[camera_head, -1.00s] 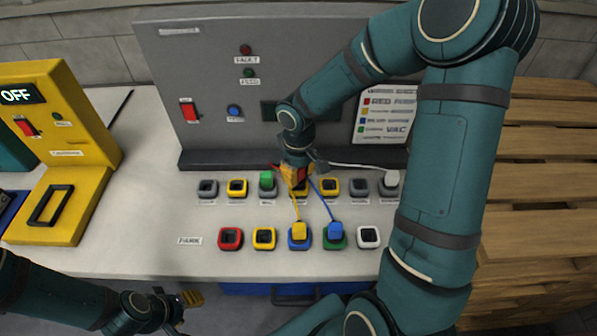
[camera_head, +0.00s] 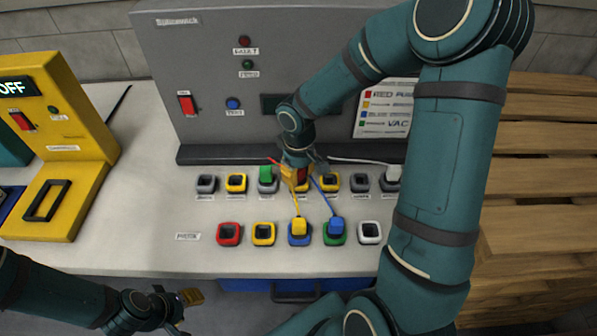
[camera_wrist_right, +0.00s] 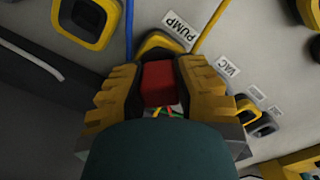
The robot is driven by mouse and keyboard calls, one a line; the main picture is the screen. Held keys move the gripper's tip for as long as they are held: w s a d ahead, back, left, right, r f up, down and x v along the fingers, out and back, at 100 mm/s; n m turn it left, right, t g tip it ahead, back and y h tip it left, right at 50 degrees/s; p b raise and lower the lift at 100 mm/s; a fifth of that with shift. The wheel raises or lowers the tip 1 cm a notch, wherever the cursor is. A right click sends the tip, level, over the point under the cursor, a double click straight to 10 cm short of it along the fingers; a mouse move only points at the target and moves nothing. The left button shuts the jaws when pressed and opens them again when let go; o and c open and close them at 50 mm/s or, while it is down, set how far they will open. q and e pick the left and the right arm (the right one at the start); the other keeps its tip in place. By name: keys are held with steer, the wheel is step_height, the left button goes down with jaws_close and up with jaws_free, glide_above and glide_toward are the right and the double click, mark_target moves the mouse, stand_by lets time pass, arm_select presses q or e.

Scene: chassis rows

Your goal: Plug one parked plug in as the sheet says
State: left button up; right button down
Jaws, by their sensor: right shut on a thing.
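My right gripper (camera_head: 297,172) is low over the middle of the back socket row, its yellow fingers shut on a red plug (camera_wrist_right: 158,82). In the wrist view the plug overlaps a yellow-rimmed socket (camera_wrist_right: 158,42) beside the label PUMP (camera_wrist_right: 181,32); I cannot tell whether it is seated. In the front row a yellow plug (camera_head: 299,226) sits in the blue-rimmed socket and a blue plug (camera_head: 336,224) in the green-rimmed one. The sheet (camera_head: 383,110) is partly readable, with a RED PUMP line. My left gripper (camera_head: 187,298) is low at the left, its opening unclear.
A green plug (camera_head: 266,174) and a white plug (camera_head: 393,173) stand in back-row sockets. Empty front sockets are red (camera_head: 229,243), yellow (camera_head: 264,243) and white (camera_head: 369,242). Coloured cables run close to my right gripper. A yellow box (camera_head: 70,140) reading OFF stands left.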

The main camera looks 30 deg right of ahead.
steer(key=c, duration=0.8)
jaws_free()
steer(key=shift+o, duration=0.2)
step_height(320, 180, up, 12)
steer(key=shift+r, duration=0.1)
